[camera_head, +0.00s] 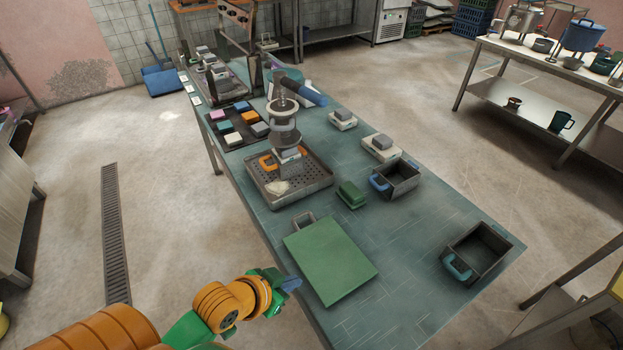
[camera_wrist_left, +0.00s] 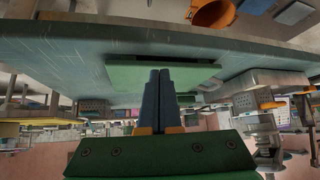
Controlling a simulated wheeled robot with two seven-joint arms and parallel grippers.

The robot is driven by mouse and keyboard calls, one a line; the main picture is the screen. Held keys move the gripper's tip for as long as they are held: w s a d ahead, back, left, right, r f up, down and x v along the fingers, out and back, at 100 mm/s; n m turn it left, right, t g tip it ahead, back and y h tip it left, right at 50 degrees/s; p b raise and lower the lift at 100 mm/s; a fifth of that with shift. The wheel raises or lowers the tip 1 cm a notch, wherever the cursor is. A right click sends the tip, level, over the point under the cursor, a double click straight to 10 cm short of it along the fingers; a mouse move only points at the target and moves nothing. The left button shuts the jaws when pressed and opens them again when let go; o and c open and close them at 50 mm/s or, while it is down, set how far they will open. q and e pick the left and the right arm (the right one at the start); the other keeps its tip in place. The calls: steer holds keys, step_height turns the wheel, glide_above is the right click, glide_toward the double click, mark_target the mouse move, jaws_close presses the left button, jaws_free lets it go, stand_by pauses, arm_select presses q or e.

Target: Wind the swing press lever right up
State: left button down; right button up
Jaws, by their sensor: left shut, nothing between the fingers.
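The swing press (camera_head: 284,135) stands on the teal table in the head view, over a perforated metal tray (camera_head: 318,184). My left gripper (camera_head: 291,284) is at the table's near left edge, well short of the press and apart from the lever. Its blue fingers (camera_wrist_left: 159,100) are together and empty in the left wrist view. My right gripper is out of view.
A green board (camera_head: 330,258) lies between my left gripper and the press. A green block (camera_head: 350,194), a grey box with a blue handle (camera_head: 397,180) and another with a teal handle (camera_head: 478,253) stand to the right. A dark tray of coloured blocks (camera_head: 238,126) lies left of the press.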

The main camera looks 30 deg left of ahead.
mark_target(319, 105)
arm_select(q)
steer(key=w+a+r+t, duration=0.3)
steer(key=r+t, duration=0.1)
steer(key=r, duration=0.4)
steer(key=w+a+r+t+h, duration=0.1)
steer(key=w+a+r+t, duration=0.25)
steer(key=r, duration=0.35)
steer(key=w+a+r+t, duration=0.3)
steer(key=r+t, duration=0.2)
steer(key=r, duration=0.3)
steer(key=shift+n+g, duration=0.25)
steer(key=shift+n, duration=0.15)
steer(key=p+x, duration=0.3)
steer(key=x, duration=1)
steer(key=shift+w+p, duration=0.1)
steer(key=shift+p, duration=0.2)
steer(key=shift+w+d+r, duration=0.1)
steer(key=shift+w+d, duration=0.05)
steer(key=shift+w, duration=0.15)
